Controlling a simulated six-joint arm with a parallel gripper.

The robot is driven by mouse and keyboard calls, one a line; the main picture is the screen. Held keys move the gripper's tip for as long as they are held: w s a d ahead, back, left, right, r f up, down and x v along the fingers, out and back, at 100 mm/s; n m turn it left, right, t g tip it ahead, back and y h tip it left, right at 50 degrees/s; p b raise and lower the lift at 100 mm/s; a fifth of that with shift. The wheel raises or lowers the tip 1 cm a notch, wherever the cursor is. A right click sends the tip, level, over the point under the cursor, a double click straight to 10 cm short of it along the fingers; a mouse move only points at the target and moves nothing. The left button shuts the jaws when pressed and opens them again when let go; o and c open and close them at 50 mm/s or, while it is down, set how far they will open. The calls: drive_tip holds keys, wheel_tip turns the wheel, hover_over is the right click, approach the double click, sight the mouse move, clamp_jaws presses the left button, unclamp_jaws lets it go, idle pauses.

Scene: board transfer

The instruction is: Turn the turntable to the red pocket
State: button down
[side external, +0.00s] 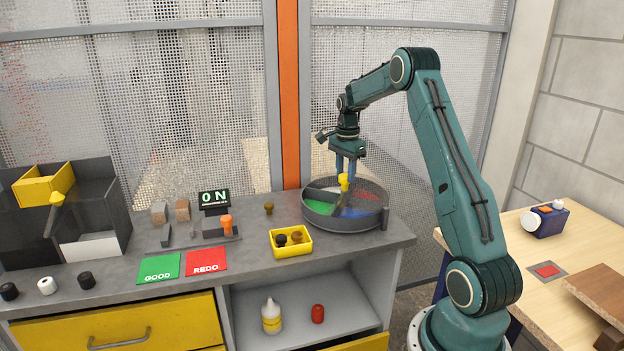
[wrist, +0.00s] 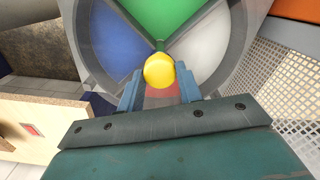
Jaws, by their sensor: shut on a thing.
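The turntable (side external: 377,216) is a round grey dish with dividers, standing at the right end of the bench. Its pockets are green (side external: 317,212), blue (side external: 355,212), white and red. In the wrist view, the green pocket (wrist: 160,14) is at the top, blue (wrist: 120,42) at left, white (wrist: 202,45) at right. The red pocket (wrist: 160,97) is nearest my gripper, partly hidden by the knob and fingers. My gripper (side external: 345,177) points down over the dish, its blue fingers shut on the yellow knob (wrist: 159,71) near the middle. The knob's base is hidden.
A yellow tray (side external: 290,253) with dark and brown pieces stands left of the turntable, close to it. Green GOOD (side external: 158,268) and red REDO (side external: 206,261) mats lie farther left. An ON display (side external: 214,197) stands behind them. Mesh fencing rises behind the bench.

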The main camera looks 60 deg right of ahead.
drive_tip(key=shift+m, duration=0.6)
drive_tip(key=c, duration=0.9)
unclamp_jaws()
drive_tip(key=shift+c, duration=0.2)
wheel_tip(320, 180, up, 14)
